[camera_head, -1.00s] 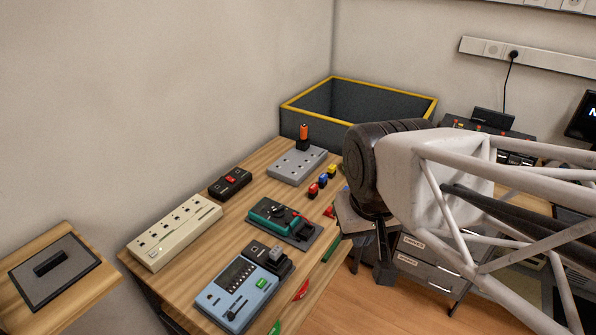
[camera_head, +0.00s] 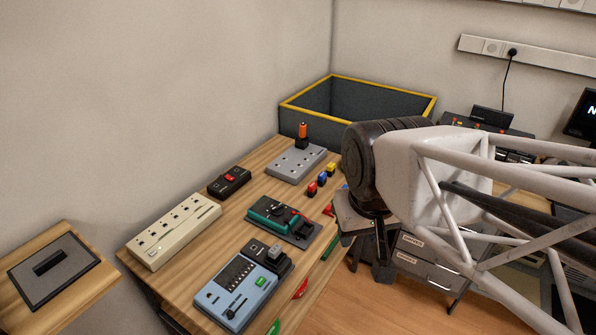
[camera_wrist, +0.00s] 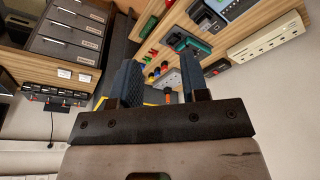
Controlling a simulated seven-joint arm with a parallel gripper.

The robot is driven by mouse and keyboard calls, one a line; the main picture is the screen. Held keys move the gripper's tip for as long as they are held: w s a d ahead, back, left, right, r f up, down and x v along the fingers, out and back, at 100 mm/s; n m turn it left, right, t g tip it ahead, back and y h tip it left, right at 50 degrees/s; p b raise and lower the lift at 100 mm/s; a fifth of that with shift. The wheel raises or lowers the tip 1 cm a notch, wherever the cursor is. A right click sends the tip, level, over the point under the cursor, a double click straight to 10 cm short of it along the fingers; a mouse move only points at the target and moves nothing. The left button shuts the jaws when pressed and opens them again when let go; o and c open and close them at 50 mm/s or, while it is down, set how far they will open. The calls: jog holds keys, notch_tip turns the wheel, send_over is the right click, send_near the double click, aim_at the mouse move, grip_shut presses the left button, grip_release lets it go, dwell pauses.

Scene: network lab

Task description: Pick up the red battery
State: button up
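An orange-red upright cylinder (camera_head: 303,130) stands in a black block on the grey socket board (camera_head: 290,168). It also shows small beyond the fingers in the wrist view (camera_wrist: 168,93). I cannot tell for sure which of the red pieces is the battery. My gripper (camera_wrist: 160,75) is open, with nothing between its fingers. It hangs off the table's right edge, apart from these pieces; my arm partly hides it in the head view.
The wooden table (camera_head: 190,270) also holds a power strip (camera_head: 174,231), a red-switch box (camera_head: 230,182), a green device (camera_head: 281,218) and a blue meter (camera_head: 236,291). A yellow-rimmed bin (camera_head: 300,115) stands behind. Drawers (camera_head: 425,260) stand to the right.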

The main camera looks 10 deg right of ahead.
jog(key=o, duration=0.5)
jog(key=shift+c, duration=0.2)
jog(key=w+a+f+m+g+y, duration=0.1)
jog(key=w+a+f+m+y, duration=0.15)
jog(key=w, duration=0.45)
jog(key=w+a+f+m+y, duration=0.1)
jog(key=w+m+y, duration=0.25)
jog(key=w, duration=0.35)
jog(key=m+t+y, duration=0.4)
jog(key=m+y, duration=0.1)
jog(key=m, duration=0.8)
send_over(316, 185)
jog(key=s+a, duration=0.5)
jog(key=s, duration=0.7)
notch_tip(316, 185, down, 16)
jog(key=w+d+f+m+t, duration=0.1)
jog(key=w+d+f+m, duration=0.1)
jog(key=w+f, duration=0.1)
jog(key=w+d+f+m+t, duration=0.1)
jog(key=w+d+f+m, duration=0.1)
jog(key=f, duration=0.3)
jog(key=w+d+f+m+t+h, duration=0.1)
jog(key=w+d+f+m+t, duration=0.1)
jog(key=w+d+f+m, duration=0.1)
jog(key=shift+w+d+f+m, duration=0.35)
jog(key=shift+d+f+m, duration=0.05)
jog(key=shift+f, duration=0.15)
